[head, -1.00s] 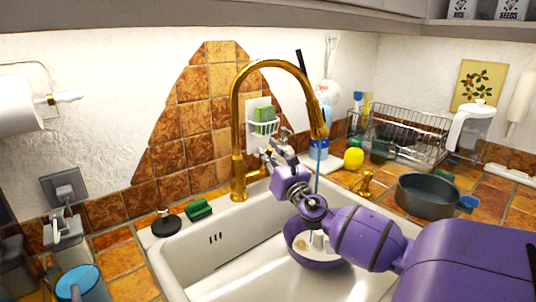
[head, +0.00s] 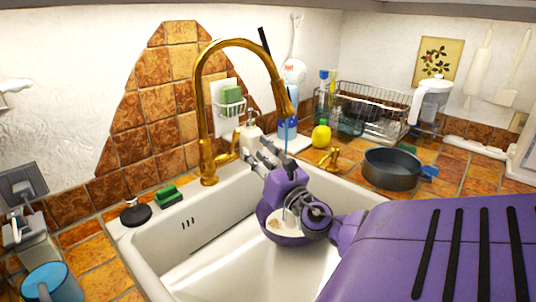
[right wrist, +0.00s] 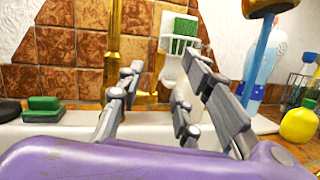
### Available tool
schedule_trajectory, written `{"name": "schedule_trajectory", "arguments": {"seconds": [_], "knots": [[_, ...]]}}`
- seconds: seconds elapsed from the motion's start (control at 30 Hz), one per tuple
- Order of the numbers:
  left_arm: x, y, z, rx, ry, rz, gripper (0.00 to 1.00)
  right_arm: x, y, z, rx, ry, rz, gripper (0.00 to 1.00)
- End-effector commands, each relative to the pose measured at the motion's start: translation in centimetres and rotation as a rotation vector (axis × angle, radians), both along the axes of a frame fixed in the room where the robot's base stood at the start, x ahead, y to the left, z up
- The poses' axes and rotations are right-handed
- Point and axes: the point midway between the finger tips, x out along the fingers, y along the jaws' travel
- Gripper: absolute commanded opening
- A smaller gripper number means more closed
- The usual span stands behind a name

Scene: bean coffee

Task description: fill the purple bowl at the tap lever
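The purple bowl (head: 267,226) sits in the white sink, partly hidden by my right arm. Its inside looks pale, and I cannot tell how full it is. The golden tap (head: 203,120) arches over the sink. A thin blue stream (head: 284,200) runs from its spout down toward the bowl. A short golden lever (right wrist: 146,98) shows beside the tap column (right wrist: 113,45) in the right wrist view. My right gripper (head: 252,152) is open and empty, with its fingers toward the back wall, right of the column. It also shows in the right wrist view (right wrist: 167,85). My left gripper is out of view.
A soap bottle (head: 250,132) stands behind the gripper. A dark pan (head: 393,170), a yellow bottle (head: 321,135) and a dish rack (head: 365,112) are on the right counter. A green sponge (head: 167,195) and black stopper (head: 135,214) lie on the left sink rim.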

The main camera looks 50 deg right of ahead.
Motion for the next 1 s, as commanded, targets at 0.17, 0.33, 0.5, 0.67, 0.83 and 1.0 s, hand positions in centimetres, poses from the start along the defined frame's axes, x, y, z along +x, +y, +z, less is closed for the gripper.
{"name": "schedule_trajectory", "arguments": {"seconds": [0.17,0.33,0.5,0.67,0.83,1.0], "knots": [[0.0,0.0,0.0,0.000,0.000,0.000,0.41,-3.3,1.0,-0.1,0.002,0.002,-0.001,0.33],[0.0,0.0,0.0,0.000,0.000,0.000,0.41,-4.8,1.6,0.0,0.001,0.001,0.000,0.33],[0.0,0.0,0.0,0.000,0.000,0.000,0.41,-5.2,1.7,0.0,-0.001,-0.001,0.001,0.33],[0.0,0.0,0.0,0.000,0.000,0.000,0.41,-5.2,1.7,0.0,-0.001,-0.001,0.001,0.33],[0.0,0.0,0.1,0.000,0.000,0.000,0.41,-5.1,1.7,0.1,0.000,-0.001,0.001,0.26],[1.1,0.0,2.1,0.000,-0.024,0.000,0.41,-4.0,3.2,3.4,-0.042,-0.006,0.051,0.04]]}}
